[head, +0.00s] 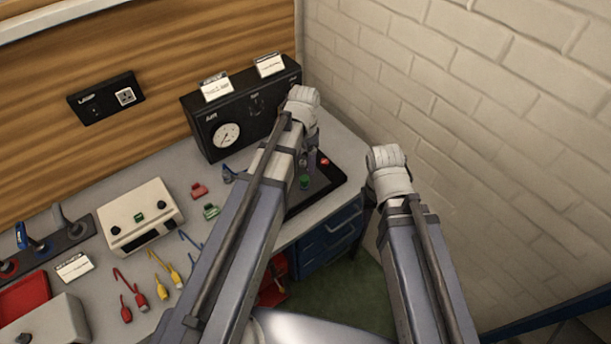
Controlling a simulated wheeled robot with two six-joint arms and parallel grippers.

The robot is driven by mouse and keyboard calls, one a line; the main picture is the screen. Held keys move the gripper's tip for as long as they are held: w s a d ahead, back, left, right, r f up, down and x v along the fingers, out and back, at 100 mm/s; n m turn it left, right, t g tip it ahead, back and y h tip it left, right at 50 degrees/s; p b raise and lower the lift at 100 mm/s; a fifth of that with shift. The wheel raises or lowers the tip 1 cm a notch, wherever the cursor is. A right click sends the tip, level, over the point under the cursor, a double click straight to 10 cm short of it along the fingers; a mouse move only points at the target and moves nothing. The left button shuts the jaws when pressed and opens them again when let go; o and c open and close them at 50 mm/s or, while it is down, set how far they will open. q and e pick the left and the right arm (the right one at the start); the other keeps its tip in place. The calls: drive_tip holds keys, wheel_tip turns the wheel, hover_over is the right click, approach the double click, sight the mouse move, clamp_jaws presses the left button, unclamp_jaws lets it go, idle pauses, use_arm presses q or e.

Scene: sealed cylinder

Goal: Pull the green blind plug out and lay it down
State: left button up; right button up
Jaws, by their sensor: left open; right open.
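A small green round piece (305,183), which looks like the green blind plug, shows at the black tray (331,182) at the bench's right end. What it sits in is too small and covered to tell. A small red piece (324,162) is close behind it. My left gripper (307,158) is over the tray, just behind the green piece, and mostly hidden by its own arm. It is open; I cannot tell whether it touches anything. My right gripper (370,197) is open, to the right of the tray and apart from it, pointing down past the bench edge.
A black AIR box with a gauge (226,135) stands behind the tray. Loose red (199,190) and green (211,211) pieces lie on the bench. A beige box (141,217), coloured leads (163,284) and a red tray (24,297) are at left. A brick wall (480,130) bounds the right.

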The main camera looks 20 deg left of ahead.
sight(304, 178)
use_arm(q)
drive_tip(key=shift+f, duration=0.2)
wheel_tip(304, 178, down, 9)
drive_tip(key=b, duration=0.9)
drive_tip(key=shift+r, duration=0.1)
idle(0.5)
clamp_jaws()
idle(0.4)
idle(0.8)
drive_tip(key=shift+r, duration=0.2)
drive_tip(key=shift+r+p, duration=2.9)
drive_tip(key=shift+p, duration=0.15)
